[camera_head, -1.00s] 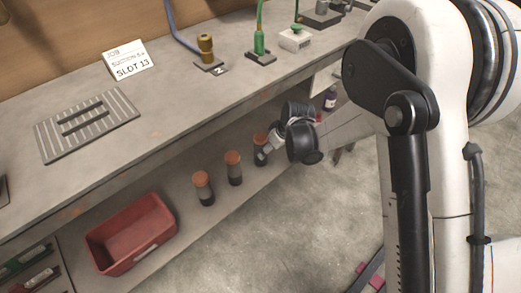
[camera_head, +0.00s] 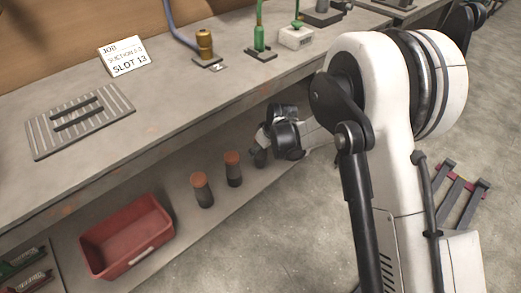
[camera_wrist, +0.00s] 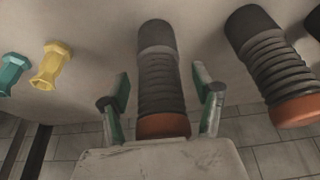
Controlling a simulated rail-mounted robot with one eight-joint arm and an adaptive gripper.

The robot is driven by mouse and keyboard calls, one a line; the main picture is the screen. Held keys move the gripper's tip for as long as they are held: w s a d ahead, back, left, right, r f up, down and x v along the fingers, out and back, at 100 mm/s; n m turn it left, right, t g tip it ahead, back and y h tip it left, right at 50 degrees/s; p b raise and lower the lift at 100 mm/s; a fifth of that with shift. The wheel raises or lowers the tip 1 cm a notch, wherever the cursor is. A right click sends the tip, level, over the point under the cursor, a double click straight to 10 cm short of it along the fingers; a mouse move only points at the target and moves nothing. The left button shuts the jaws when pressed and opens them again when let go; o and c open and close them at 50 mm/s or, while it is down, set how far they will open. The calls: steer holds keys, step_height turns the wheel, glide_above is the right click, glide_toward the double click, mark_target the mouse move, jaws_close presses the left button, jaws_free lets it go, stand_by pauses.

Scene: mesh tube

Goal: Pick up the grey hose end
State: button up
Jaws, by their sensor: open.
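My gripper (camera_wrist: 161,88) is open in the wrist view, with one finger on each side of a ribbed dark hose end with a grey band (camera_wrist: 158,37) and an orange collar. I cannot tell whether the fingers touch it. A second ribbed hose end with a black tip (camera_wrist: 274,62) lies to the right. In the head view my gripper (camera_head: 262,146) is low by the lower shelf and hides most of the hose end there. Two more orange-topped hose ends (camera_head: 203,192) (camera_head: 233,170) stand to its left.
Yellow (camera_wrist: 51,66) and teal (camera_wrist: 11,72) fittings are left of the gripper. A red bin (camera_head: 128,238) sits on the lower shelf (camera_head: 190,232). The bench top (camera_head: 175,95) overhangs above, carrying a slotted plate (camera_head: 80,119) and a SLOT 13 sign (camera_head: 125,57).

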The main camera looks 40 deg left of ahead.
steer(key=shift+c, duration=0.2)
steer(key=c, duration=1.3)
steer(key=shift+r, duration=0.1)
